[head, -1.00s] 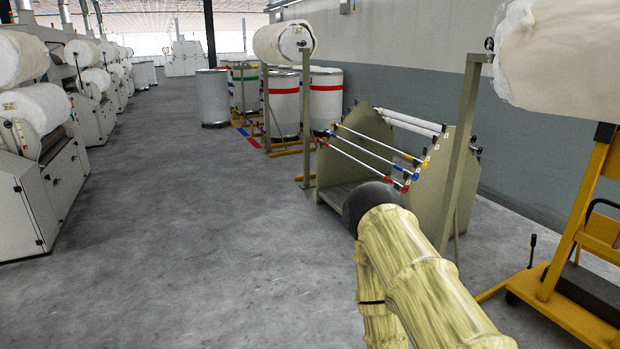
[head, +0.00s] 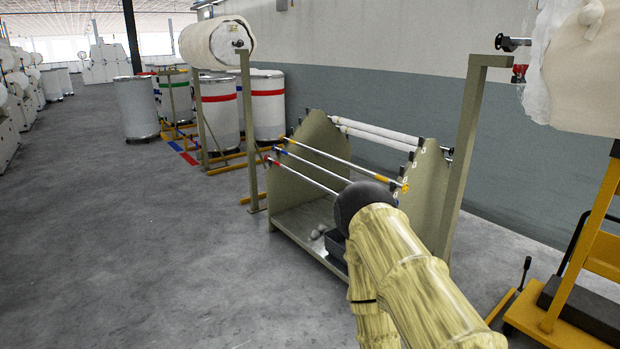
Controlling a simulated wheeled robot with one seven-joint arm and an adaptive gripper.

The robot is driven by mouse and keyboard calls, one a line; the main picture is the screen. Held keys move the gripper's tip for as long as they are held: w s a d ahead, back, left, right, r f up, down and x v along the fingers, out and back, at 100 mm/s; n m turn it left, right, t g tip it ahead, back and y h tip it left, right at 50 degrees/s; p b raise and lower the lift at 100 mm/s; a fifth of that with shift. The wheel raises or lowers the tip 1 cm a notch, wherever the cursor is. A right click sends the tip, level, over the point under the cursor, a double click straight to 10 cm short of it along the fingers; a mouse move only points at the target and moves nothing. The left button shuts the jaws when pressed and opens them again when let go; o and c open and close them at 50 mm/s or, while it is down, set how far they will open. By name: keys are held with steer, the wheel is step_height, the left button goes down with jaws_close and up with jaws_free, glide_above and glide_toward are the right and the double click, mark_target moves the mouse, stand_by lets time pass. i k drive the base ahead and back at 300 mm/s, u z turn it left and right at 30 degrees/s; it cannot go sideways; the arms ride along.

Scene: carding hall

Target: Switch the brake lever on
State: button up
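A thin dark lever with a rounded knob (head: 525,270) stands nearly upright, leaning slightly, by the yellow leg of a wheeled lift (head: 582,250) at the lower right. It looks like the brake lever; I cannot tell from its tilt whether it is on or off. My arm, in a pale yellow cover with a dark rounded joint, reaches into the lower middle, left of the lever. My gripper does not show, and nothing of mine is seen touching the lever.
A rack with rods (head: 318,140) stands beyond my arm. A green-grey post (head: 462,150) rises between rack and lift. A large white roll (head: 590,75) hangs above the lift. Cans (head: 218,108) stand farther back. Floor at left is clear.

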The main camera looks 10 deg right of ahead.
mark_target(527, 262)
steer(key=z, duration=0.65)
steer(key=i, duration=1.65)
steer(key=z, duration=1.25)
steer(key=i, duration=0.75)
steer(key=z, duration=0.45)
steer(key=i, duration=0.8)
steer(key=u, duration=0.65)
